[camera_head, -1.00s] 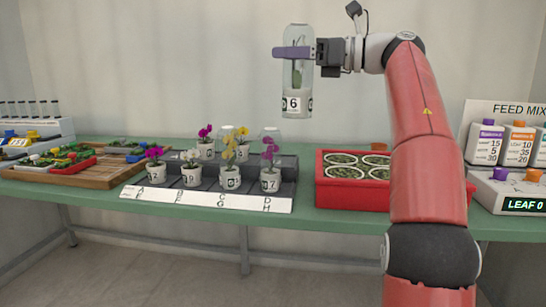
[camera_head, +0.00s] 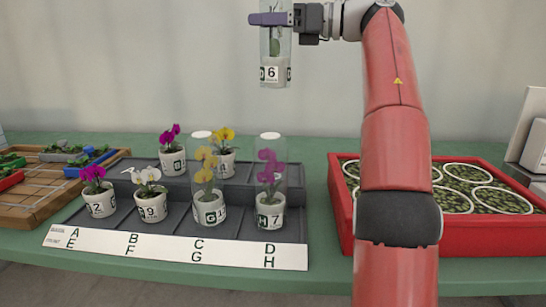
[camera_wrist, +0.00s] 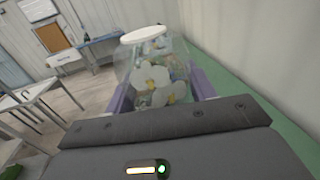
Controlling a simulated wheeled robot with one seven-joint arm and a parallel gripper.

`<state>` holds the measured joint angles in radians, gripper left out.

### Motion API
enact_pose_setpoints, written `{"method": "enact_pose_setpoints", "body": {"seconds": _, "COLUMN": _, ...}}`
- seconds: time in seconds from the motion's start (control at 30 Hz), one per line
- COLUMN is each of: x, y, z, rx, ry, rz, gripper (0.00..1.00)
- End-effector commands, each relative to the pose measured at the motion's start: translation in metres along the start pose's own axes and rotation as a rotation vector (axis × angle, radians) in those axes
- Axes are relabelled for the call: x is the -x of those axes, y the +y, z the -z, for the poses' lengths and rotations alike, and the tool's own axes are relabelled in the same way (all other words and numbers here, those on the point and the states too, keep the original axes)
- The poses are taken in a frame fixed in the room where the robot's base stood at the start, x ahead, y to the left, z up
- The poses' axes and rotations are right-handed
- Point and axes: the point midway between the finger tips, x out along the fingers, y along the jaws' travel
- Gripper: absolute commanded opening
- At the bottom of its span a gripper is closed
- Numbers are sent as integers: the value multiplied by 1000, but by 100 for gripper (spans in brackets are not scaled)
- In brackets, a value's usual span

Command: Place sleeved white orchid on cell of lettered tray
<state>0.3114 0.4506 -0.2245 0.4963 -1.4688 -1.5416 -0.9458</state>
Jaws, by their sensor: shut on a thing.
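My gripper (camera_head: 268,19) has purple fingers shut on the clear sleeve of the white orchid (camera_head: 272,72), high above the bench. Its white pot, labelled 6, hangs upright below the fingers. The wrist view shows white flowers (camera_wrist: 152,82) inside the sleeve between the fingers. The dark lettered tray (camera_head: 100,217) has a raised back row and a lower front row, with letters A–D above E–H on its front strip. Pots stand in all front cells. Two more stand in the middle of the back row. The back-left cell looks empty; the back-right one is partly hidden by a sleeve.
Front pots include magenta 2 (camera_head: 98,203), white 9 (camera_head: 150,206), sleeved yellow (camera_head: 210,213) and sleeved magenta 7 (camera_head: 271,216). Magenta (camera_head: 172,161) and yellow (camera_head: 224,160) pots stand behind. A red crate (camera_head: 450,240) is right; a wooden tray (camera_head: 45,202) is left.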

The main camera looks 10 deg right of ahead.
Motion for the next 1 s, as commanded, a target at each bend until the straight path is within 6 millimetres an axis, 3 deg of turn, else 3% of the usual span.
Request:
{"method": "enact_pose_setpoints", "body": {"seconds": 0.17, "x": 0, "y": 2, "z": 11, "rx": 4, "ry": 4, "rz": -2, "gripper": 9}}
{"method": "enact_pose_setpoints", "body": {"seconds": 0.7, "x": 0, "y": 4, "z": 143, "rx": 2, "ry": 2, "rz": -4, "gripper": 9}}
{"method": "enact_pose_setpoints", "body": {"seconds": 1.0, "x": 0, "y": 3, "z": 172, "rx": 4, "ry": 4, "rz": -3, "gripper": 9}}
